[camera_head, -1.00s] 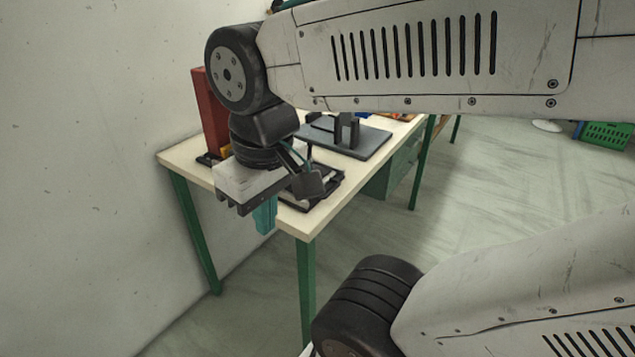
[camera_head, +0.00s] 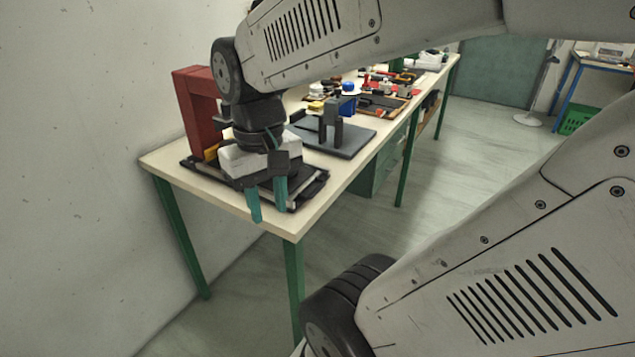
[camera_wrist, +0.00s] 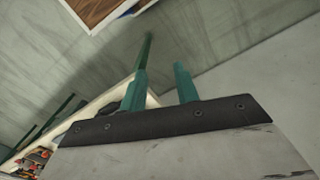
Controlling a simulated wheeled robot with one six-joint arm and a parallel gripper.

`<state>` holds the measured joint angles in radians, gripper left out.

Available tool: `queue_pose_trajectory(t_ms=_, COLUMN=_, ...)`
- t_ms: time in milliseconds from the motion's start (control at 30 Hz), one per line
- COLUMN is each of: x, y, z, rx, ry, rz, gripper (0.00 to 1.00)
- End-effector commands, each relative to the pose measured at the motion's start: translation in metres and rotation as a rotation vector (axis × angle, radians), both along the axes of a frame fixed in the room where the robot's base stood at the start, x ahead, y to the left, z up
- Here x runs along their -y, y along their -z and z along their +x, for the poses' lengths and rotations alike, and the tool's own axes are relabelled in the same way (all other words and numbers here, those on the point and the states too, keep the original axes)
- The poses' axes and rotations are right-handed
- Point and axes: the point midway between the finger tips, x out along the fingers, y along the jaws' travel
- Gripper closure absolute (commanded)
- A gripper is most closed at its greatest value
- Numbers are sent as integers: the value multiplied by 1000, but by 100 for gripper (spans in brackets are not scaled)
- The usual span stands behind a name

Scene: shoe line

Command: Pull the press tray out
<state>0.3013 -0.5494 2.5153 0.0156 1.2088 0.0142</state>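A red press frame (camera_head: 192,112) stands at the back left end of the cream-topped table. A flat black tray-like base with light rails (camera_head: 312,188) lies at its foot, partly hidden behind my gripper. I cannot tell which part of it is the press tray. My gripper (camera_head: 268,206) has two teal fingers pointing down, apart and empty, in front of this base near the table's front end. The wrist view shows the same fingers (camera_wrist: 162,86) with a gap between them and nothing held.
A grey plate with a dark upright fixture (camera_head: 345,142) stands to the right of the press. Several small parts and a brown tray (camera_head: 385,105) lie farther along the table. A wall is close on the left. The floor right of the table is clear; a green crate (camera_head: 576,120) stands far right.

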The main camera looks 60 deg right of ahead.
Motion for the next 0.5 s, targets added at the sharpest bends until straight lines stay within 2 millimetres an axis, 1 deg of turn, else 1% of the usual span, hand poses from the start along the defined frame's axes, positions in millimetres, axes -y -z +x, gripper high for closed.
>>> queue_pose_trajectory(t_ms=33, x=20, y=7, z=8, rx=-26, ry=95, rz=18, gripper=69)
queue_pose_trajectory(t_ms=167, x=73, y=24, z=28, rx=-45, ry=336, rz=58, gripper=69)
queue_pose_trajectory(t_ms=200, x=92, y=31, z=33, rx=-47, ry=415, rz=70, gripper=69)
queue_pose_trajectory(t_ms=233, x=107, y=37, z=36, rx=-45, ry=476, rz=78, gripper=69)
queue_pose_trajectory(t_ms=267, x=122, y=43, z=39, rx=-43, ry=539, rz=86, gripper=69)
queue_pose_trajectory(t_ms=300, x=143, y=51, z=41, rx=-39, ry=621, rz=94, gripper=69)
queue_pose_trajectory(t_ms=367, x=174, y=63, z=44, rx=-27, ry=742, rz=105, gripper=69)
queue_pose_trajectory(t_ms=400, x=193, y=71, z=45, rx=-15, ry=819, rz=109, gripper=69)
queue_pose_trajectory(t_ms=500, x=236, y=88, z=47, rx=19, ry=986, rz=113, gripper=69)
